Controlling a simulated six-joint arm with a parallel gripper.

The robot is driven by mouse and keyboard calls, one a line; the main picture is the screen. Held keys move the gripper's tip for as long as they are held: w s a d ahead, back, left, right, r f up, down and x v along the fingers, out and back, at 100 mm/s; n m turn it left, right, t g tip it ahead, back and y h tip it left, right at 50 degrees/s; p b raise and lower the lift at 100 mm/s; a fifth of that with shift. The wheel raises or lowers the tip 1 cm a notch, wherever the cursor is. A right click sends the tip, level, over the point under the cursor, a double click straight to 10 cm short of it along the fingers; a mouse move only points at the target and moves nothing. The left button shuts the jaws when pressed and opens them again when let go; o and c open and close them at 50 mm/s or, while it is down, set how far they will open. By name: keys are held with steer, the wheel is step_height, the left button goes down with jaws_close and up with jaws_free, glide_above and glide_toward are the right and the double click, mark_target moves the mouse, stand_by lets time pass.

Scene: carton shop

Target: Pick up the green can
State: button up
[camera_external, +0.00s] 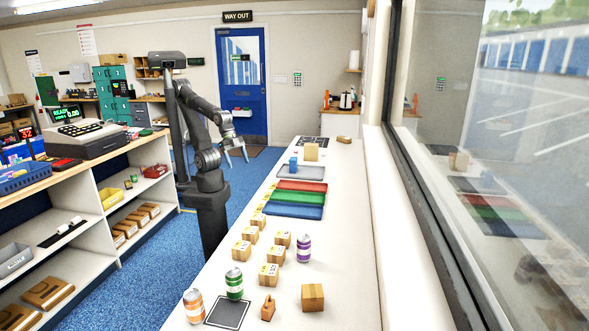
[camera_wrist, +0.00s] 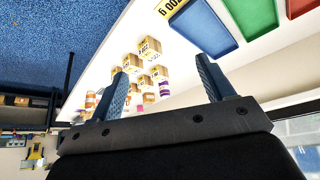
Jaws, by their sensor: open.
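The green can (camera_external: 234,283) with a pale band stands upright on the long white counter (camera_external: 345,215), at the near end, at the back edge of a dark square mat (camera_external: 227,314). My gripper (camera_external: 236,161) is open and empty. It is raised beside the counter, well back from the can and apart from it. In the wrist view the two blue fingers of my gripper (camera_wrist: 161,68) are spread, with several small cartons visible beyond them. I cannot make out the green can clearly there.
An orange can (camera_external: 194,306) stands left of the green can, and a purple can (camera_external: 303,248) farther right. Several small cartons (camera_external: 268,273) line the counter, with a brown holder (camera_external: 268,307) and a box (camera_external: 312,297). Blue, green and red trays (camera_external: 295,211) lie farther back. A window borders the right.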

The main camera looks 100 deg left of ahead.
steer(key=w+d+r+m, duration=0.2)
steer(key=w+d+r, duration=0.3)
steer(key=w+d, duration=0.4)
steer(key=m+g+h, duration=0.1)
steer(key=m+g, duration=0.3)
steer(key=m, duration=0.4)
glide_above(233, 269)
steer(key=a, duration=0.5)
step_height(233, 269, down, 8)
steer(key=shift+h, duration=0.3)
steer(key=x, duration=1.2)
steer(key=shift+s+d+f, duration=0.15)
steer(key=shift+s+f, duration=0.05)
steer(key=shift+s, duration=0.15)
steer(key=shift+w+a+x, duration=0.1)
steer(key=shift+x, duration=1.25)
steer(key=shift+w+a+x, duration=0.1)
steer(key=shift+a+x, duration=0.05)
steer(key=shift+x, duration=1.15)
steer(key=c, duration=1)
